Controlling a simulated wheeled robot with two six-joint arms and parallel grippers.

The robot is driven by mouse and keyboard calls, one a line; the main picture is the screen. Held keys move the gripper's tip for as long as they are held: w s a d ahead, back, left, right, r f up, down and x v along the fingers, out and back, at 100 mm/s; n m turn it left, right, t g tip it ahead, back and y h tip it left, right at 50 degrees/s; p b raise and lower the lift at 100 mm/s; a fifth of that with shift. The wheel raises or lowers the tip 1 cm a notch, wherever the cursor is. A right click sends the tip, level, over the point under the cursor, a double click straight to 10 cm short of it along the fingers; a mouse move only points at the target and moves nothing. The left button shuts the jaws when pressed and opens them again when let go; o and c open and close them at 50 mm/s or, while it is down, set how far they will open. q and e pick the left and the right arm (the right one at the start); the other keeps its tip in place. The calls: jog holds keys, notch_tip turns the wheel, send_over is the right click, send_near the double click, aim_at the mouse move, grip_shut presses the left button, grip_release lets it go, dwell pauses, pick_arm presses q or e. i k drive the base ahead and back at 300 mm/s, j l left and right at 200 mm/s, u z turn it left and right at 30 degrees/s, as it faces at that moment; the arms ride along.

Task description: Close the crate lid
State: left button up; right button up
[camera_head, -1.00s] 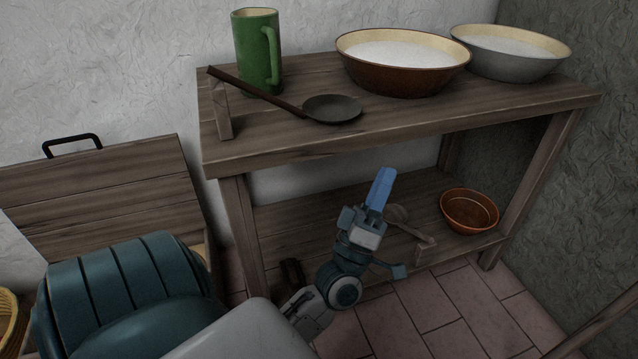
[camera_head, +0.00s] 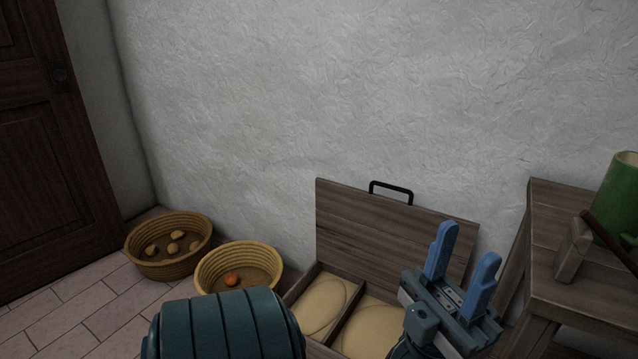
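The wooden crate (camera_head: 345,319) stands on the floor against the wall, with a divider and pale, flat contents in its compartments. Its plank lid (camera_head: 355,225) stands up, open, at the wall side, with a black handle (camera_head: 391,188) on its top edge. My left gripper (camera_head: 462,262) is in front of the lid's right part, fingers pointing up and spread apart, with nothing between them. It hides the crate's right end. Whether it touches the lid I cannot tell. My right gripper is not in view.
Two wicker baskets stand left of the crate: one (camera_head: 169,261) with several yellowish round things, one (camera_head: 221,270) with an orange thing. A wooden table (camera_head: 560,205) with a green mug (camera_head: 621,195) stands close on the right. Floor (camera_head: 72,318) is clear at left.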

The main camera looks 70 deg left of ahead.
aim_at(373, 238)
jog(key=l+u, duration=0.15)
jog(key=u, duration=0.3)
jog(key=i+l+u, duration=0.1)
jog(key=u, duration=0.4)
jog(key=l+u, duration=0.25)
jog(key=u, duration=0.2)
jog(key=l+u, duration=0.15)
jog(key=u, duration=0.35)
jog(key=k+j, duration=0.05)
